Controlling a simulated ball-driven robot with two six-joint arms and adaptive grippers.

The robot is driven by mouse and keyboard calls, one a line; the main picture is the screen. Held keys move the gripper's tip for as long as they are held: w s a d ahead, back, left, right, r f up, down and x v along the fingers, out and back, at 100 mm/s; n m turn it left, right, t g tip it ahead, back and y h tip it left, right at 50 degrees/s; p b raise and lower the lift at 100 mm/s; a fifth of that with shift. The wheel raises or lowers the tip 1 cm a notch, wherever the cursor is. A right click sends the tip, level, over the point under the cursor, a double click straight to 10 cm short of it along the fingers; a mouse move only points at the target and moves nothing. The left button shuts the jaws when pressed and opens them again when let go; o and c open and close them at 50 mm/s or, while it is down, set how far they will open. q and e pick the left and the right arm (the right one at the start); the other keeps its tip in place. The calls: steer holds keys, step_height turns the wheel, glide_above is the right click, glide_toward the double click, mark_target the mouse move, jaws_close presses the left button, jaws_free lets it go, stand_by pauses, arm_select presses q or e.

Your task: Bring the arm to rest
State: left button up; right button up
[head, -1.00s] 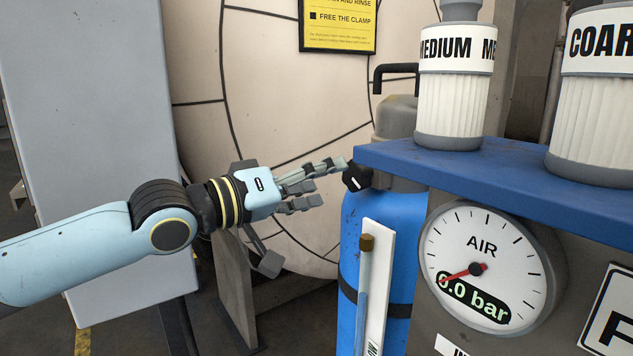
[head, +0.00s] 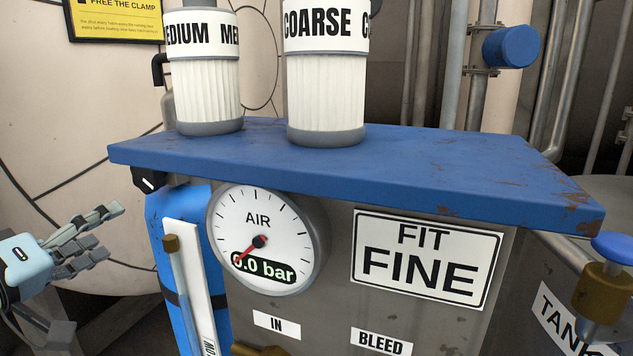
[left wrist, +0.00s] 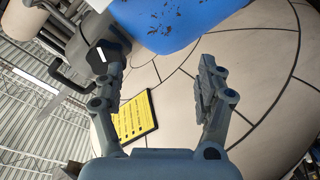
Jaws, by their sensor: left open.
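My left gripper (head: 103,232) is at the left edge of the head view, open and empty, its arm mostly out of the picture. In the left wrist view its two fingers (left wrist: 158,82) stand apart with nothing between them. A black knob (head: 148,180) with a white mark sits under the left corner of the blue shelf, just right of and above the fingertips, with a small gap in the head view. The knob also shows in the left wrist view (left wrist: 101,57), by the tip of the left finger; whether they touch I cannot tell. My right gripper is not in view.
A blue shelf (head: 400,176) bears MEDIUM (head: 207,95) and COARSE (head: 326,100) filter cartridges. Below are an air gauge (head: 265,240) reading 0.0 bar, a FIT FINE sign (head: 426,258) and a blue cylinder (head: 160,230). A large pale vessel (head: 60,130) stands behind the gripper.

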arm_select(q)
steer(key=s+a+f+n+g+y, duration=0.1)
steer(key=a+f+g+y, duration=0.15)
steer(key=f, duration=0.65)
steer(key=s+a+f+n+g+y, duration=0.1)
steer(key=a+f, duration=0.2)
steer(key=f, duration=0.5)
steer(key=s+f+g, duration=0.1)
steer(key=s+f, duration=0.3)
steer(key=f, duration=0.3)
steer(key=s+f+m+g+y, duration=0.1)
steer(key=s+f, duration=0.2)
steer(key=f, duration=0.3)
steer(key=s+f+g, duration=0.2)
steer(key=s+f, duration=0.2)
steer(key=f, duration=0.3)
steer(key=s+d+f+m+g, duration=0.2)
steer(key=s+f, duration=0.4)
steer(key=s, duration=0.5)
steer(key=s+d+f+m+g, duration=0.2)
steer(key=s+f, duration=0.5)
steer(key=s, duration=0.4)
steer(key=s+d+f+m+g, duration=0.3)
steer(key=s+f, duration=0.3)
steer(key=s, duration=0.5)
steer(key=shift+s+f+m+g, duration=0.4)
steer(key=shift+m+g, duration=0.35)
steer(key=shift+m, duration=0.15)
